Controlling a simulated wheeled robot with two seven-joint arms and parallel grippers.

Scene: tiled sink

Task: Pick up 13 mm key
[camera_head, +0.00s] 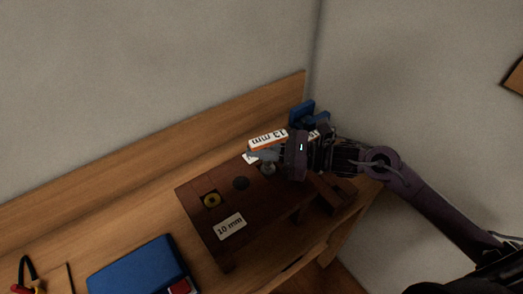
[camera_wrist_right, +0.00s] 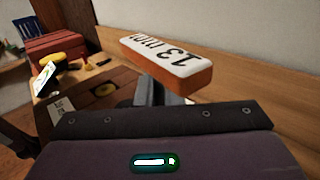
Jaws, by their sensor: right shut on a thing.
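The 13 mm key (camera_head: 267,141) has an orange body with a white label reading "13 mm". My right gripper (camera_head: 270,157) is shut on it, above the far edge of a dark wooden block (camera_head: 207,232). In the right wrist view the key (camera_wrist_right: 175,60) lies across the fingertips of the right gripper (camera_wrist_right: 158,95), label side showing, tilted. The part between the fingers is hidden. My left gripper is not in view.
The block has round holes, one with a yellow ring (camera_head: 211,200), and a "10 mm" label (camera_head: 231,226). A blue box (camera_head: 140,268) lies at front left. A blue object (camera_head: 302,111) stands behind the gripper. A wooden backboard (camera_head: 150,160) and walls bound the bench.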

